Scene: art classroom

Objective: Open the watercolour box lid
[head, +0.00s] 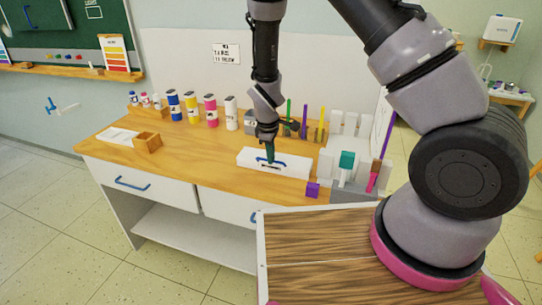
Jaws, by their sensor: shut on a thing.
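The watercolour box appears to be the low white box (297,168) near the front of the wooden desk. A blue handle (279,163) shows on it. My gripper (269,156) points down at the box from above and is shut on the blue handle. The lid looks shut, but the fingertips are small and hide part of the handle, so a slight gap cannot be made out.
Paint bottles (192,106) stand along the back of the desk (200,148). Colored sticks and a white rack (350,135) stand right of the box. A purple cube (312,190) sits at the front edge. A small wooden box (147,142) is at left.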

